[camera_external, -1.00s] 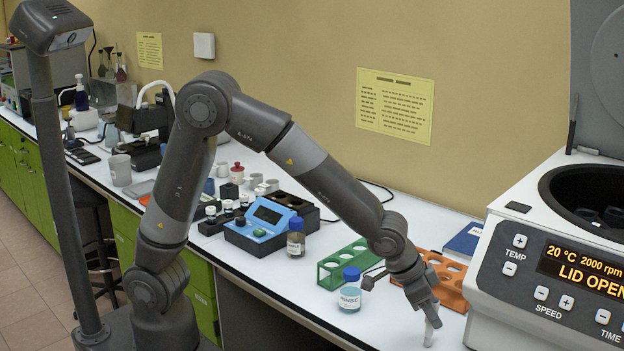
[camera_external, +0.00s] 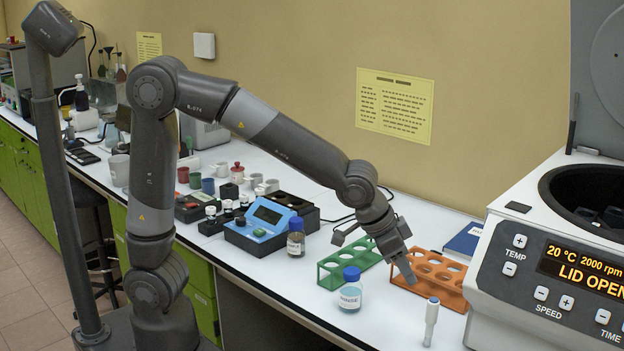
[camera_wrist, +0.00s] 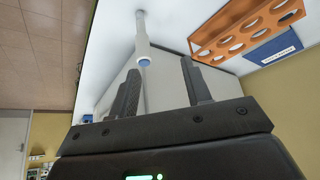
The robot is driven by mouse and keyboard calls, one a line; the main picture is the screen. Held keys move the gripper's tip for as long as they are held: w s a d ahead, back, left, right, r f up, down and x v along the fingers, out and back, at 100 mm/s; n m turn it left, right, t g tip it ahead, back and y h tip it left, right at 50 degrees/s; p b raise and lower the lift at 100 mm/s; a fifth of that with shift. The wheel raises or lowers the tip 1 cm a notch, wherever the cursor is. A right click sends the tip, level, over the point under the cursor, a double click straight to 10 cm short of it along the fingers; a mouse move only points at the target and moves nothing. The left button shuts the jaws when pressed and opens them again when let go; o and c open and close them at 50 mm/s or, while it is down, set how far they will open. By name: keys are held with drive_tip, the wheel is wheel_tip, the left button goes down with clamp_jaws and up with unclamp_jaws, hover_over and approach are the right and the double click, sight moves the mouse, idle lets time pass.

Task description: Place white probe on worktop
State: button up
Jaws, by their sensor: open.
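The white probe (camera_external: 431,321) stands upright on the white worktop (camera_external: 385,320), between the blue-capped bottle and the large white machine. My gripper (camera_external: 407,275) is open and empty, above and to the left of the probe in the outside view. Its two fingers (camera_wrist: 160,88) also show in the wrist view with nothing between them.
An orange rack (camera_external: 452,296) lies behind the probe, with a blue booklet (camera_external: 465,240) beyond it. A green rack (camera_external: 335,275) and a blue-capped bottle (camera_external: 349,294) stand to the left. The white machine (camera_external: 500,290) with its lid open is close on the right.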

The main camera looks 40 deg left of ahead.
drive_tip(key=w+a+r+n+t+y, duration=0.1)
drive_tip(key=a+r+n, duration=0.15)
drive_tip(key=a, duration=0.95)
drive_tip(key=w+a+r+n+y, duration=0.1)
drive_tip(key=a+r+n, duration=0.15)
drive_tip(key=a, duration=0.95)
drive_tip(key=s+a+n+y, duration=0.1)
drive_tip(key=s+a, duration=0.4)
drive_tip(key=a, duration=0.3)
drive_tip(key=s+a+n+y, duration=0.1)
drive_tip(key=s+a+n, duration=0.1)
drive_tip(key=s+a, duration=0.4)
drive_tip(key=shift+a+r, duration=0.4)
drive_tip(key=shift+a, duration=0.6)
drive_tip(key=shift+o, duration=0.2)
drive_tip(key=shift+s, duration=0.1)
